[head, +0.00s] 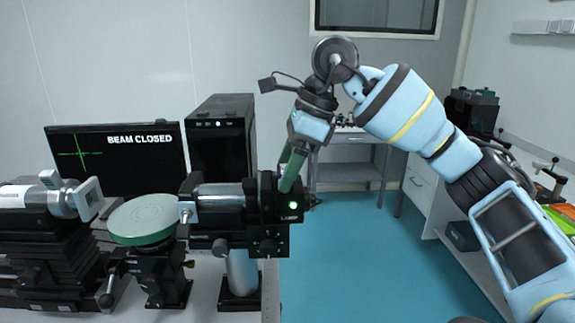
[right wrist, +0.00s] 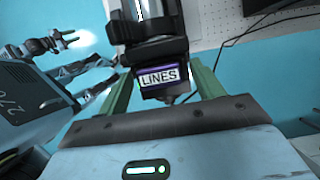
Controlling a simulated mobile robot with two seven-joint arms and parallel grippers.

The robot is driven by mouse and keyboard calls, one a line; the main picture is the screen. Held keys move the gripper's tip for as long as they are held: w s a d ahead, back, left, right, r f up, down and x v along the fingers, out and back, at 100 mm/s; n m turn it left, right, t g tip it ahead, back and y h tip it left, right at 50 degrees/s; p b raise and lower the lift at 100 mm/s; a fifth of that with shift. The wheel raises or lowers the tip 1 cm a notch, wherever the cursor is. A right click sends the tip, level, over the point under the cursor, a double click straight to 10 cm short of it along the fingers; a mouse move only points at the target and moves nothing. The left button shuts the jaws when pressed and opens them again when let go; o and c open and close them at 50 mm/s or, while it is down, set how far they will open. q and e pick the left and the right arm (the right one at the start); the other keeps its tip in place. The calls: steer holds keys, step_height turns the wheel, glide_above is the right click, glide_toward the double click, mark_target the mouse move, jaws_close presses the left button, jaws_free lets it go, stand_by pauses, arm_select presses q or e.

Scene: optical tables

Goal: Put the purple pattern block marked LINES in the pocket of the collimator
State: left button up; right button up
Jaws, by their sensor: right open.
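The purple pattern block marked LINES (right wrist: 166,77) shows in the right wrist view, its label facing my palm. It sits against the black body of the collimator (right wrist: 152,50), apparently at its pocket; how deep it sits cannot be told. My right gripper (right wrist: 162,84) is open, with one green finger on each side of the block. In the head view the right gripper (head: 289,175) reaches down at the black housing of the collimator (head: 265,213), beside a green light. The block is hidden there.
A green-topped round stage (head: 143,217) and another optical mount (head: 45,200) stand to the left. Behind are a monitor (head: 118,160) reading BEAM CLOSED and a black computer case (head: 221,140). Open floor (head: 350,250) lies to the right.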

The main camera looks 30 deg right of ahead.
arm_select(q)
steer(key=shift+w+a+r+p, duration=0.2)
steer(key=shift+w+r+p, duration=0.35)
steer(key=shift+r, duration=0.1)
arm_select(e)
steer(key=v, duration=1.2)
steer(key=shift+r, duration=0.2)
steer(key=shift+a, duration=0.1)
arm_select(q)
steer(key=shift+d+r, duration=0.1)
steer(key=shift+d, duration=0.05)
stand_by(0.9)
